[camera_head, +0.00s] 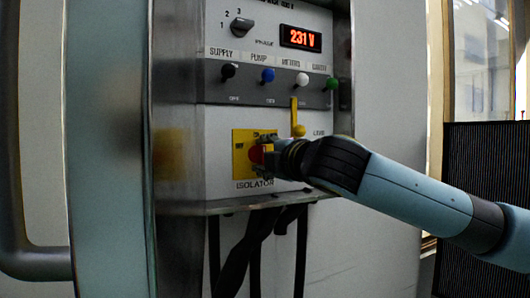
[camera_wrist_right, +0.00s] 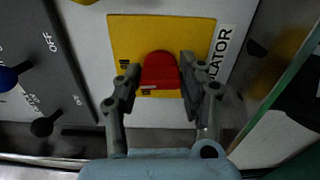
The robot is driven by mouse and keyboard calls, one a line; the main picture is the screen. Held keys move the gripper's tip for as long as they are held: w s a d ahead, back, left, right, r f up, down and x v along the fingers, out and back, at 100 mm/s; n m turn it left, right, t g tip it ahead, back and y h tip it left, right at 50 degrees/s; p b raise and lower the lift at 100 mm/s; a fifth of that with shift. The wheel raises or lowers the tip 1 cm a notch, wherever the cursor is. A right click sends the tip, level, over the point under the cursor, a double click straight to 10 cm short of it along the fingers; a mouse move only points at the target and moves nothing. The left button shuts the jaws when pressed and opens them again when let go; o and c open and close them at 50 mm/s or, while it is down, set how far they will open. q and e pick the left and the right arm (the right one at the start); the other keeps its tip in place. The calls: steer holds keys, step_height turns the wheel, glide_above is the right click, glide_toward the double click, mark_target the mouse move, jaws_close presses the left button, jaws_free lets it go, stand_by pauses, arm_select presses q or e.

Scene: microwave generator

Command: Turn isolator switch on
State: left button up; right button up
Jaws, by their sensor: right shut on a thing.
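The isolator switch (camera_head: 256,154) is a red knob on a yellow plate (camera_head: 240,138) at the lower part of the grey panel, above the label "ISOLATOR". In the right wrist view the red knob (camera_wrist_right: 160,72) sits between my right gripper's fingers (camera_wrist_right: 158,85), one on each side. My right gripper (camera_head: 264,158) comes in from the right in the head view, shut on the knob and partly covering it and the plate. "OFF" shows at the plate's left; the lettering at its top is partly hidden. My left gripper is not in view.
Above are a row of black, blue, white and green toggles (camera_head: 268,75), a rotary selector (camera_head: 242,27) and a red display (camera_head: 300,38) reading 231 V. A yellow lever (camera_head: 298,130) hangs close above my right gripper. A metal frame edge (camera_head: 180,120) borders the panel's left; dark cables (camera_head: 245,250) hang below.

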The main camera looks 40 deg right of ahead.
steer(key=shift+f+m, duration=0.15)
steer(key=shift+m, duration=0.45)
steer(key=o, duration=1.2)
steer(key=shift+s, duration=0.1)
steer(key=shift+c, duration=0.2)
